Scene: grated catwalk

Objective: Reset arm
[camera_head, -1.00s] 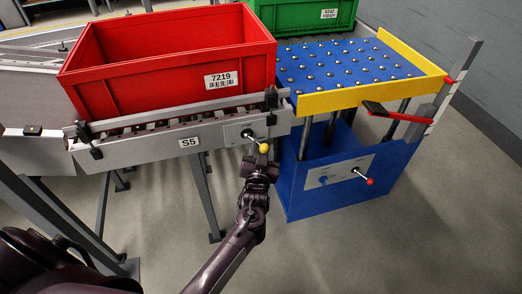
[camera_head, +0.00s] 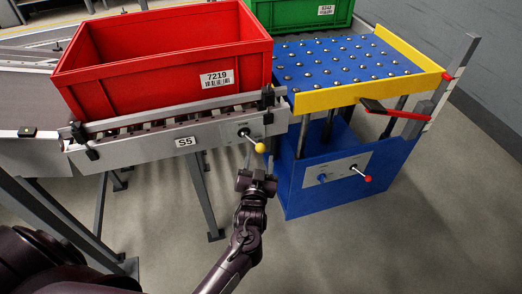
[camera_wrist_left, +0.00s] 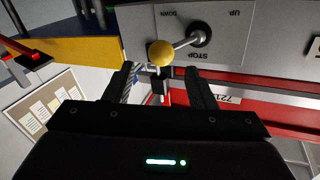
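A lever with a yellow knob (camera_head: 260,147) sticks out of the grey panel of the conveyor marked S5 (camera_head: 186,142). The wrist view shows the knob (camera_wrist_left: 160,53) close up, with the words UP, STOP and DOWN upside down on the panel (camera_wrist_left: 225,50). I cannot tell which word the lever is set to. My left gripper (camera_head: 257,172) is just below the knob in the head view. Its two fingers (camera_wrist_left: 160,75) are apart and empty in the wrist view, with the knob beyond the gap between the tips. My right gripper is out of view.
A red crate labelled 7219 (camera_head: 170,88) sits on the S5 conveyor. To its right stands a blue ball-top table (camera_head: 345,65) with a yellow rim and a red-tipped lever (camera_head: 366,178). A green crate (camera_head: 290,14) is behind. Floor in front is clear.

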